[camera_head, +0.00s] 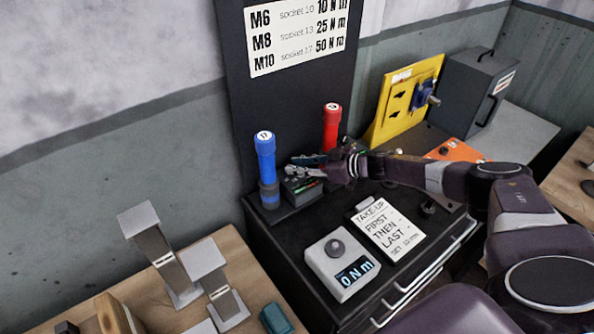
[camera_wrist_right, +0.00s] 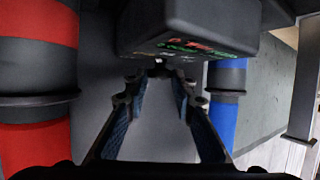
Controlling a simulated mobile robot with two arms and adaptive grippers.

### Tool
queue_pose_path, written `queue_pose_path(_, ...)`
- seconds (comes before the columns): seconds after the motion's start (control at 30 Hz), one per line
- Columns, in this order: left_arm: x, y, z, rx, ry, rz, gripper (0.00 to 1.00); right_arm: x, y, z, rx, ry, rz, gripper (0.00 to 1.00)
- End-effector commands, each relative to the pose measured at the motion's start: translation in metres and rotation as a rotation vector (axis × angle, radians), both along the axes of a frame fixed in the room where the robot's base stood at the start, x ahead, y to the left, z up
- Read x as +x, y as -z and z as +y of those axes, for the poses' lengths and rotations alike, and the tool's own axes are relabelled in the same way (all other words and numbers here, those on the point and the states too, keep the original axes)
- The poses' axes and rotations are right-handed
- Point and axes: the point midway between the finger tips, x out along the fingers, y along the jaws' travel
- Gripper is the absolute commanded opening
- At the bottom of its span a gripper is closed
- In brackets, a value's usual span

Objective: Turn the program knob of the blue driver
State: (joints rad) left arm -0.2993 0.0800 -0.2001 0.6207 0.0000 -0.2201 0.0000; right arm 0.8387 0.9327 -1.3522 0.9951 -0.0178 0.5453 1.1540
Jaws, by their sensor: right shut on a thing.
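The blue driver (camera_head: 265,160) stands upright at the left of the black cabinet top, with a "17" on its cap; its blue and dark barrel also shows at the right of the right wrist view (camera_wrist_right: 225,110). A small black box (camera_head: 302,192) with red and green markings stands beside it; its marked face is also in the wrist view (camera_wrist_right: 195,42). My right gripper (camera_head: 298,168) is at the box, its fingertips (camera_wrist_right: 160,80) by the box's near edge. It is shut on a small part there, apparently the program knob, mostly hidden. My left gripper is out of view.
A red driver (camera_head: 331,128) stands close behind my right gripper. A torque display (camera_head: 340,265) reading "0 N m" and a white note (camera_head: 385,230) lie in front. A yellow panel (camera_head: 405,100) and orange plate (camera_head: 455,150) are farther right.

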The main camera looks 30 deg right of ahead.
Motion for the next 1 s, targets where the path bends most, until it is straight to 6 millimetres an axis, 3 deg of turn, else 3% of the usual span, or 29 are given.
queue_pose_path(0.3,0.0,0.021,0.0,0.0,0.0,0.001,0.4,0.002,0.002,-0.003,-0.003,-0.104,-0.001,0.0)
queue_pose_path(0.83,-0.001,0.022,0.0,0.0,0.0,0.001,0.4,0.002,0.001,-0.002,-0.002,-0.126,0.001,0.0)
queue_pose_path(0.87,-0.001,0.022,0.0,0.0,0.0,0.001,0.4,0.002,0.001,-0.002,-0.002,-0.126,0.001,0.26)
queue_pose_path(1.0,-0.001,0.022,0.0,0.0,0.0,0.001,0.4,0.002,0.001,-0.002,-0.002,-0.126,0.001,0.39)
